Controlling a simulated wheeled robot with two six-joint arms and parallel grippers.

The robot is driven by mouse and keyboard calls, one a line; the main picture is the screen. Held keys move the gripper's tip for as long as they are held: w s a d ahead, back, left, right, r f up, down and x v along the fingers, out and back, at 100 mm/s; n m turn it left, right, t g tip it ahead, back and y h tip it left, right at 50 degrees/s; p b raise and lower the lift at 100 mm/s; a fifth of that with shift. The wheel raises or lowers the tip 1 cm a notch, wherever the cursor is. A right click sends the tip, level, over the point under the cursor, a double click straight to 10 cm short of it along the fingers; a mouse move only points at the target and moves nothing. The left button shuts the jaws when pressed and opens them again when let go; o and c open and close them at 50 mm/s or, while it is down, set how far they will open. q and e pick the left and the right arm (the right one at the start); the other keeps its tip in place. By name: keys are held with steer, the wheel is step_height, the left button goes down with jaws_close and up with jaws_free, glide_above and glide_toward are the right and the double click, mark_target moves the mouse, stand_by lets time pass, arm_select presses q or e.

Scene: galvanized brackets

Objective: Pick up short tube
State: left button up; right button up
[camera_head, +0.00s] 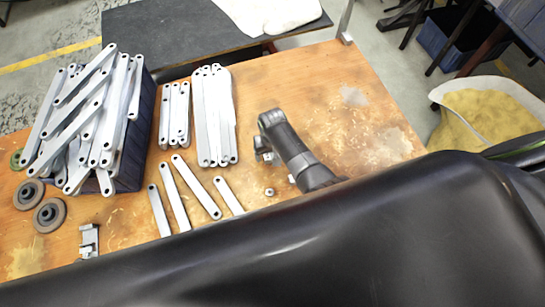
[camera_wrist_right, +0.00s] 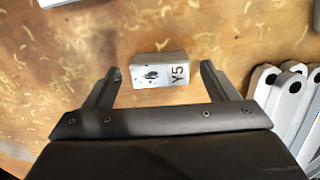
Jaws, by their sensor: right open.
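The short tube (camera_wrist_right: 158,71) is a small pale metal piece marked "Y5". It lies on the wooden tabletop in the right wrist view, ahead of and between the two spread fingers. My right gripper (camera_head: 266,152) is open, empty and low over the table in the head view; its fingers also show in the wrist view (camera_wrist_right: 160,78). A clear gap shows between each finger and the tube. I cannot make out the tube for certain in the head view. My left gripper is not in view.
Flat metal strips (camera_head: 214,115) lie stacked left of the right gripper, with several loose strips (camera_head: 195,187) nearer. A dark bin (camera_head: 138,150) heaped with strips, two discs (camera_head: 49,214) and a bracket (camera_head: 89,240) are farther left. The wooden table (camera_head: 375,115) is clear at right.

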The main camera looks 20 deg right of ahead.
mark_target(272, 155)
steer(key=c, duration=1.1)
step_height(272, 155, up, 9)
steer(key=p, duration=0.3)
steer(key=shift+f, duration=0.15)
steer(key=shift+r, duration=0.7)
steer(key=shift+a, duration=0.15)
